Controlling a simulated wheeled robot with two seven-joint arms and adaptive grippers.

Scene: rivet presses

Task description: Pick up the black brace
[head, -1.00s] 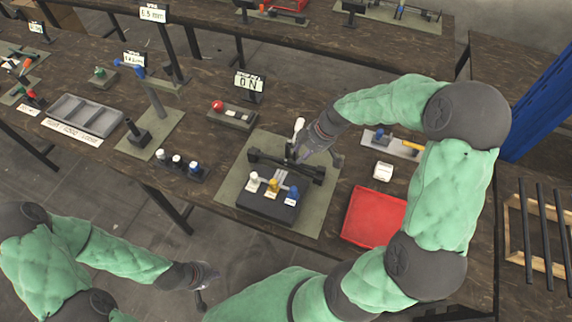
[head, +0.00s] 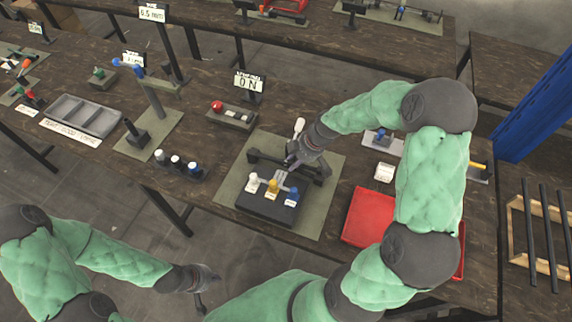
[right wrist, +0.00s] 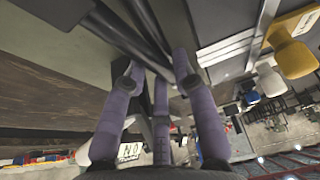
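The black brace (head: 262,160) is a dark bar with thicker ends, lying across the green-grey mat (head: 230,187) on the workbench. My right gripper (head: 288,164) is over its middle and hides part of it in the head view. In the right wrist view, the purple-grey fingers (right wrist: 157,75) of my right gripper reach toward dark bars; I cannot tell whether they are closed on them. My left gripper (head: 205,288) hangs in front of the bench, away from the brace, with its finger state unclear.
A black block (head: 262,208) with white, yellow and blue knobs stands just in front of the brace. A white-handled tool (head: 299,127) is behind it. A red tray (head: 362,218) lies to the right, partly behind my right arm. Small capped posts (head: 176,163) stand left.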

